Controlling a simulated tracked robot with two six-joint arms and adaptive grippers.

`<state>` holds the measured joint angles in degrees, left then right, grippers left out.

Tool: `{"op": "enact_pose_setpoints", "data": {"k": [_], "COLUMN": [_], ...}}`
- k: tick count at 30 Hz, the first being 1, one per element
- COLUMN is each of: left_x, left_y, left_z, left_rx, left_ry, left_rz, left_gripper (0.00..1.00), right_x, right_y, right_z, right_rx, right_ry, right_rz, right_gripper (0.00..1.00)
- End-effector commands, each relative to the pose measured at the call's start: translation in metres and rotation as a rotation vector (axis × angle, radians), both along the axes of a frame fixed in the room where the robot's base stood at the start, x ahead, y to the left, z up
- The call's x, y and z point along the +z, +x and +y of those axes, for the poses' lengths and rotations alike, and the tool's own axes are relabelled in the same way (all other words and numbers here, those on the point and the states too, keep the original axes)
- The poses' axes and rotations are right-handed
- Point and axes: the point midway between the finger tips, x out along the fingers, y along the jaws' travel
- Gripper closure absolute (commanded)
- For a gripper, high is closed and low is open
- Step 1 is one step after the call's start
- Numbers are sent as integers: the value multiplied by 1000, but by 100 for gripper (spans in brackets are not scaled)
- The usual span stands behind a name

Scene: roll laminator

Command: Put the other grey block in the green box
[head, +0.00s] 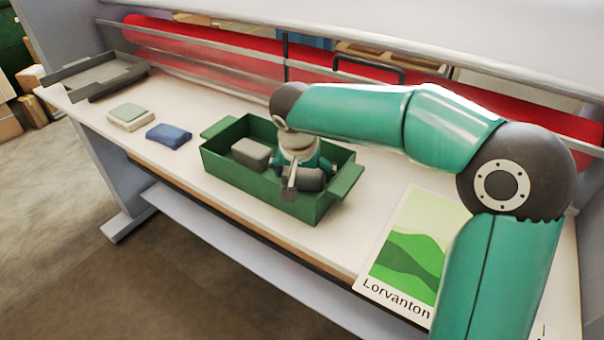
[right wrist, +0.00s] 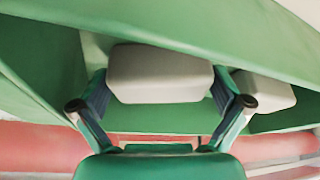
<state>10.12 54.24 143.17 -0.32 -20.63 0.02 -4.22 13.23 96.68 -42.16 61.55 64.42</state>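The green box (head: 228,174) stands on the pale table at the middle of the head view. One grey block (head: 251,153) lies inside it, toward its left end. It also shows at the right of the right wrist view (right wrist: 266,92). My right gripper (head: 309,176) reaches down into the right part of the box. Its fingers (right wrist: 161,85) lie against both ends of a second grey block (right wrist: 160,73), which also shows in the head view (head: 312,181). Whether this block touches the box floor is hidden. My left gripper is not in view.
A dark grey tray (head: 69,74) is at the far left. A pale stacked block (head: 130,115) and a blue block (head: 169,135) lie left of the box. A Lorvanton print (head: 409,250) lies at right. The laminator's red roller (head: 215,44) runs along the back.

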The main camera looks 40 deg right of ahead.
Motion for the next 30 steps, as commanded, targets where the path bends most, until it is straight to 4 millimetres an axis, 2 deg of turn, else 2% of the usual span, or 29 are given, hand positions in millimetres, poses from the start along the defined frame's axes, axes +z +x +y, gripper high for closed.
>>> {"op": "enact_pose_setpoints", "data": {"k": [8, 11, 21, 25, 30], "left_x": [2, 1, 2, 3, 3], "left_y": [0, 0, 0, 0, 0], "left_z": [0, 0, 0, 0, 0], "left_rx": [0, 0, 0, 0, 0], "left_ry": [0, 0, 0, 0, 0], "left_rz": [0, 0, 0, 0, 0], "left_gripper": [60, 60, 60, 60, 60], "right_x": [8, 21, 84, 101, 112], "right_y": [-1, -4, -22, -27, -31], "right_z": [2, 6, 25, 30, 34], "right_rx": [1, 2, 4, 2, 2], "right_ry": [0, 0, 1, 0, 0], "right_rz": [-3, -5, -5, -3, -2], "right_gripper": [0, 0, 0, 0, 0]}}
